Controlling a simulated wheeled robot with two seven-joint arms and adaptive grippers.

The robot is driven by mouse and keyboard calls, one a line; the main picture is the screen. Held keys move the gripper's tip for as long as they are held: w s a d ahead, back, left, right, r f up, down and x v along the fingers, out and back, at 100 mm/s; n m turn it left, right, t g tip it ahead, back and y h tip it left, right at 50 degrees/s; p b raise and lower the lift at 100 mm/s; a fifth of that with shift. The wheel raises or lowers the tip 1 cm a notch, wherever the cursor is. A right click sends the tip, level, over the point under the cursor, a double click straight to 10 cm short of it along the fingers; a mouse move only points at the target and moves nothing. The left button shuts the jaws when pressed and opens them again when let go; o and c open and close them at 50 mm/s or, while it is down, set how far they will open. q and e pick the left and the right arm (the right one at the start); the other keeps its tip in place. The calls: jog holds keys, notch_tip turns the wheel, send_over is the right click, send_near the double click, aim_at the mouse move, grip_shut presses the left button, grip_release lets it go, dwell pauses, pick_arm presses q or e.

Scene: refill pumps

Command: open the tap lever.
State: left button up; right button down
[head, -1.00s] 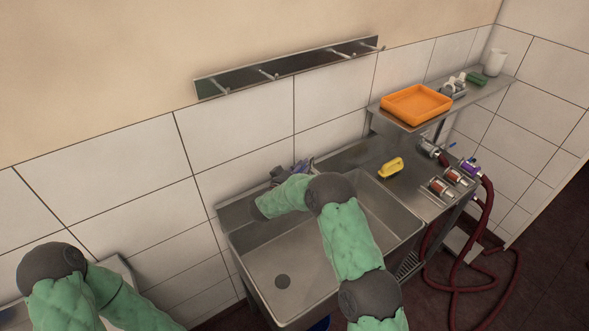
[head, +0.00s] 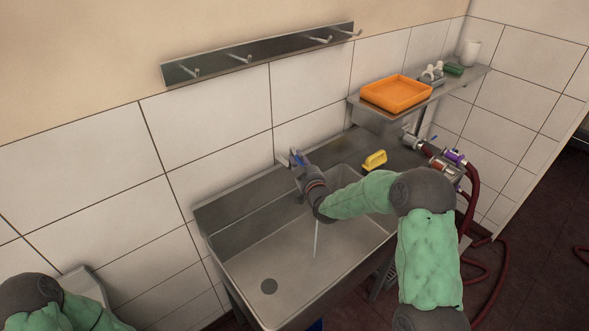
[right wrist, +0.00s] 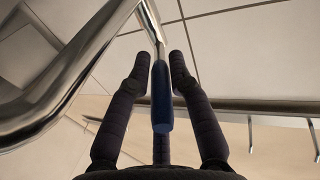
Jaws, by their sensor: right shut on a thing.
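The tap's blue lever (right wrist: 162,98) shows in the right wrist view, between the dark fingers of my right gripper (right wrist: 160,60). The lever hangs from a thin chrome stem. The tap's chrome pipe (right wrist: 60,82) runs along the left of that view. In the head view my right gripper (head: 298,166) is at the tap by the sink's back edge, shut on the lever, whose blue (head: 296,158) just shows. My wrist hides most of the tap. A thin pale stream (head: 316,240), like running water, falls into the sink below my wrist. My left gripper is out of view.
The steel sink (head: 225,255) is empty apart from the stream. A yellow brush-like thing (head: 375,160) lies on the counter right of it. Pump fittings (head: 445,165) with red hoses (head: 475,195) are farther right. An orange tray (head: 397,92) is on the shelf above.

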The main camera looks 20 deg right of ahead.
jog(key=shift+w+d+r+n+y+b, duration=0.15)
jog(key=shift+d+n+y+b, duration=0.15)
jog(key=shift+n+y+b, duration=0.25)
jog(key=shift+s+d+r+n+y+b, duration=0.1)
jog(key=shift+d+n+y+b, duration=0.25)
jog(key=shift+y, duration=0.35)
jog(key=shift+w+d+r+n+y+b, duration=0.15)
jog(key=shift+d+n+y+b, duration=0.1)
jog(key=shift+n+y+b, duration=0.3)
jog(key=shift+y, duration=0.3)
jog(key=shift+r, duration=0.2)
jog(key=c, duration=1.1)
grip_release()
jog(key=shift+f, duration=0.3)
jog(key=shift+s, duration=0.1)
jog(key=shift+s+f, duration=0.1)
jog(key=shift+s, duration=0.05)
jog(key=s, duration=0.3)
jog(key=s+d, duration=0.1)
jog(key=s, duration=0.3)
jog(key=s+d, duration=0.1)
jog(key=s, duration=0.3)
jog(key=shift+s+d, duration=0.1)
jog(key=shift+s, duration=0.1)
